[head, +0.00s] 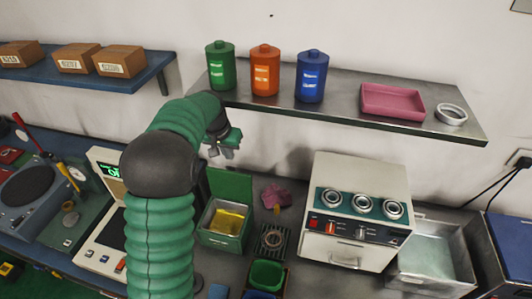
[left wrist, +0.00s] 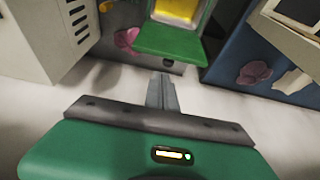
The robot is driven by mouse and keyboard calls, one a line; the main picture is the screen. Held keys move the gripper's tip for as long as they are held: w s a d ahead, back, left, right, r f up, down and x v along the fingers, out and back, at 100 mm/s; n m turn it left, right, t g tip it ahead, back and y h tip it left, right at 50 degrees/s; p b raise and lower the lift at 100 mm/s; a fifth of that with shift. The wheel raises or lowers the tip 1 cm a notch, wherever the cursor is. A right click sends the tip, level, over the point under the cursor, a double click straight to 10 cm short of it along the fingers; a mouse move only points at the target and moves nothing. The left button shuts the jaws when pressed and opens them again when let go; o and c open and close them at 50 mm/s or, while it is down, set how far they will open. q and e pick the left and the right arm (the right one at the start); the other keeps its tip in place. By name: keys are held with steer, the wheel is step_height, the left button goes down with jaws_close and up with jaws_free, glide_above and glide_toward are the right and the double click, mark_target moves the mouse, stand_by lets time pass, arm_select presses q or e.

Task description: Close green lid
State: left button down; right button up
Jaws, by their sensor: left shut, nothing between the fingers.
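The green box (head: 222,240) stands on the counter with yellow contents (head: 229,221) inside. Its green lid (head: 231,186) is open and stands up at the back of the box. The lid also shows in the left wrist view (left wrist: 170,43), beyond my fingertips, with the yellow contents past it. My left gripper (head: 228,150) is above and behind the lid, below the shelf's front edge, apart from the lid. In the left wrist view its fingers (left wrist: 162,92) are shut together and empty. My left arm hides part of the counter left of the box. My right gripper is not in view.
A metal shelf (head: 400,127) above holds green, orange and blue canisters (head: 265,72), a pink tray (head: 392,101) and a ring. A white machine (head: 352,241) stands right of the box. A pink cloth (head: 274,195) and a green bin (head: 267,273) lie between them.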

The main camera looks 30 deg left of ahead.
arm_select(q)
steer(key=p, duration=0.2)
glide_above(232, 183)
steer(key=w, duration=0.2)
step_height(232, 183, down, 9)
steer(key=shift+w+f, duration=0.15)
steer(key=shift+f, duration=0.05)
steer(key=shift+d, duration=0.15)
